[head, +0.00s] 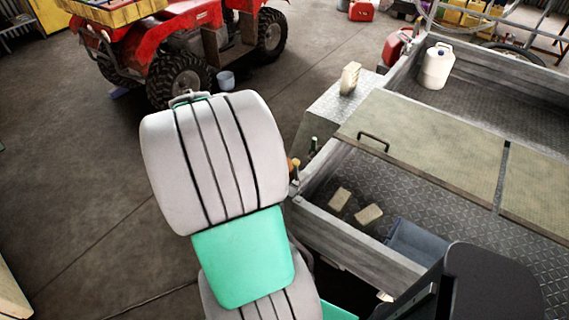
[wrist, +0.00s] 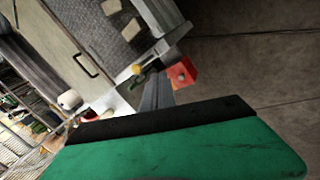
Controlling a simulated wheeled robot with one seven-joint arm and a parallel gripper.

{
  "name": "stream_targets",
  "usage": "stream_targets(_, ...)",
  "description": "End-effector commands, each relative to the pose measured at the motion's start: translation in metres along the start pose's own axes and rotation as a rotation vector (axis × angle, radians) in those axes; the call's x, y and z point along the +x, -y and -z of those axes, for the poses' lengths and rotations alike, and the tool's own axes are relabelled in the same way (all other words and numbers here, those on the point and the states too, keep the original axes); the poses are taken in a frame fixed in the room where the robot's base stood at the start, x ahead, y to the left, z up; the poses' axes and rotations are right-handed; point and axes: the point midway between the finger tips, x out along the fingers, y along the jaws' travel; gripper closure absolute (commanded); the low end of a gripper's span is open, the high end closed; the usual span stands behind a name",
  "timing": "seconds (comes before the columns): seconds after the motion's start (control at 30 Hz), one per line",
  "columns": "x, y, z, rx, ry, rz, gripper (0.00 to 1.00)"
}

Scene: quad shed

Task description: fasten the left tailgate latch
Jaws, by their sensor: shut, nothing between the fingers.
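The trailer's tailgate latch seems to be the small fitting with a yellow knob (wrist: 138,68) at the trailer's corner in the wrist view. A red block (wrist: 182,72), perhaps a lamp, sits beside it. My gripper (wrist: 157,78) is shut and empty, its narrow grey fingers pointing at this corner; I cannot tell whether they touch it. In the head view a yellow knob (head: 296,163) shows at the trailer's near left corner, just right of my white and green arm. My arm hides the gripper there. The latch's exact position is too small to tell.
The trailer's bed (head: 395,187) holds pale blocks (head: 368,215), a blue-grey bin (head: 415,243) and a white jerrycan (head: 436,65). A handled panel (head: 425,140) spans it. A red quad (head: 185,40) stands at the upper left.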

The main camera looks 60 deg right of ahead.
Motion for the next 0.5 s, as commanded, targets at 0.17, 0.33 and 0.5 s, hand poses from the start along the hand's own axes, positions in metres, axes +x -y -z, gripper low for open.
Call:
stream_targets(0.17, 0.018, 0.001, -0.001, -0.001, 0.004, 0.001, 1.0)
stream_targets(0.33, 0.053, 0.0, -0.002, 0.001, 0.006, 0.002, 1.0)
stream_targets(0.5, 0.09, 0.001, -0.001, 0.0, 0.006, 0.002, 1.0)
